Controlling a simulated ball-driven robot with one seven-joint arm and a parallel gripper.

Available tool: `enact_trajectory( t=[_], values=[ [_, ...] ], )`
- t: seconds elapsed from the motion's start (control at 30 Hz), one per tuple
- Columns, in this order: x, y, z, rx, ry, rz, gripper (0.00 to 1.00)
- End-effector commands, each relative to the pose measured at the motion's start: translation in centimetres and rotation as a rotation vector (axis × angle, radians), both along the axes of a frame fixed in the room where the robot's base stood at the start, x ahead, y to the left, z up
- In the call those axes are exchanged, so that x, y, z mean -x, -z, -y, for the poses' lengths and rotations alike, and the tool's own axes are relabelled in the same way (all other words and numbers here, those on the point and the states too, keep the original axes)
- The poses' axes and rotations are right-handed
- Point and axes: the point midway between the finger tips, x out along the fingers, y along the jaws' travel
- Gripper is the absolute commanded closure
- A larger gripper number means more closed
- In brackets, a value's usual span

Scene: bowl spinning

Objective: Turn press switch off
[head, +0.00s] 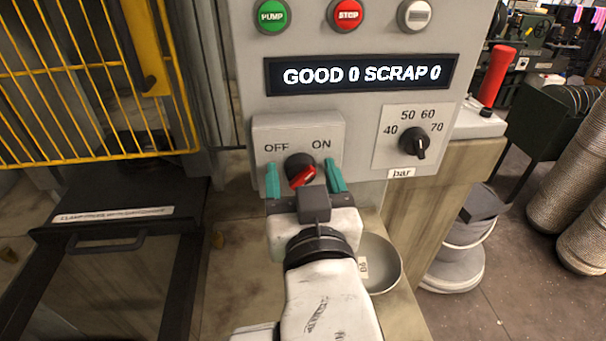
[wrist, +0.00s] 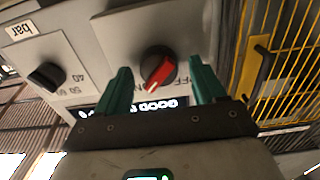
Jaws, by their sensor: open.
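The press switch (head: 303,174) is a black round knob with a red handle on a grey plate (head: 262,130) marked OFF at left and ON at right. Its red handle slants up to the right, on the ON side. In the wrist view the knob (wrist: 158,66) shows upside down, with a white mark on the handle's lower-left end. My gripper (head: 304,178) is open, with one teal finger on each side of the knob. In the wrist view my gripper (wrist: 160,70) has visible gaps between both fingers and the knob. It holds nothing.
Above are a display (head: 361,75) reading GOOD 0 SCRAP 0, a green PUMP button (head: 271,14) and a red STOP button (head: 347,14). A black pressure dial (head: 415,143) is at right. A metal bowl (head: 383,264) lies below. A yellow cage (head: 90,80) stands at left.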

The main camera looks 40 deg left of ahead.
Motion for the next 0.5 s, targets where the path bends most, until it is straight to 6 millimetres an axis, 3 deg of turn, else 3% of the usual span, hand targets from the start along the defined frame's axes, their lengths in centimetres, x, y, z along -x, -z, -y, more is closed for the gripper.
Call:
enact_trajectory(
  t=[0.2, 0.5],
  values=[
    [-0.03, 0.02, 0.0, 0.0, 0.0, 0.0, 0.3],
    [-0.02, 0.03, 0.03, 0.001, 0.0, -0.001, 0.59]
  ],
)
